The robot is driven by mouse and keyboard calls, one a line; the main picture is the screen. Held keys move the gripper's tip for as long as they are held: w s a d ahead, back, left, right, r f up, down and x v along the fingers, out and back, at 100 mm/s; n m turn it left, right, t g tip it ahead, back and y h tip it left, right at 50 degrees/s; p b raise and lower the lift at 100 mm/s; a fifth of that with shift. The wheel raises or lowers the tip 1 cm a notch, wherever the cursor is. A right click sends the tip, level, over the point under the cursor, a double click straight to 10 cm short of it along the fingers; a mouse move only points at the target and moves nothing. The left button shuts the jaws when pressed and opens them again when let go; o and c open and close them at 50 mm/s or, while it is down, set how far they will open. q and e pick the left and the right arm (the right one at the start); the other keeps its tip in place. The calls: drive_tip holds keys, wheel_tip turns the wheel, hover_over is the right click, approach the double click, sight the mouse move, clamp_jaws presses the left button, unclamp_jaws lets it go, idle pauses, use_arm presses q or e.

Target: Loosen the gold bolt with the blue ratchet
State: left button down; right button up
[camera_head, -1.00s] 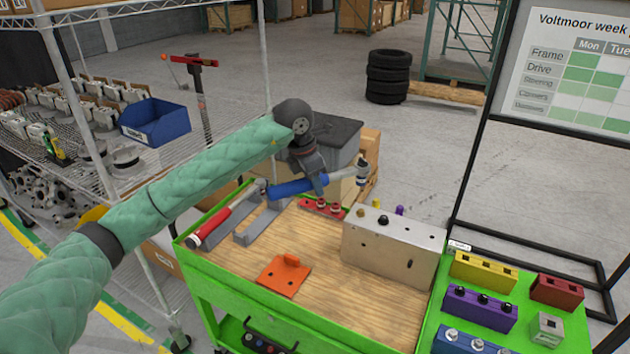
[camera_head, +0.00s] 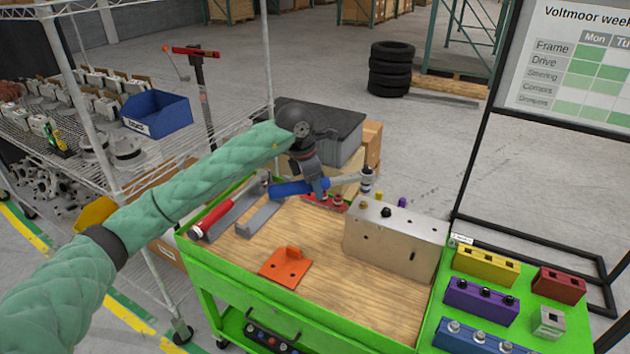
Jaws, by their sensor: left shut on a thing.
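My left gripper (camera_head: 318,187) is shut on the blue handle of the blue ratchet (camera_head: 290,188), over the far edge of the cart. The ratchet's silver head and socket (camera_head: 367,180) point right, above the left end of the metal chassis block (camera_head: 393,247). My right gripper is not in view.
A red-handled tool (camera_head: 214,217) lies in a grey holder at the cart's left. An orange bracket (camera_head: 286,267) lies on the wooden top. Yellow (camera_head: 486,266), purple (camera_head: 481,302), blue and red blocks stand on the green shelf at right. The wooden top's front is clear.

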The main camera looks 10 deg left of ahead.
use_arm(q)
drive_tip(key=shift+x, duration=0.8)
drive_tip(key=shift+s+a+f, duration=0.1)
drive_tip(key=shift+a+f, duration=0.1)
drive_tip(key=shift+f, duration=0.6)
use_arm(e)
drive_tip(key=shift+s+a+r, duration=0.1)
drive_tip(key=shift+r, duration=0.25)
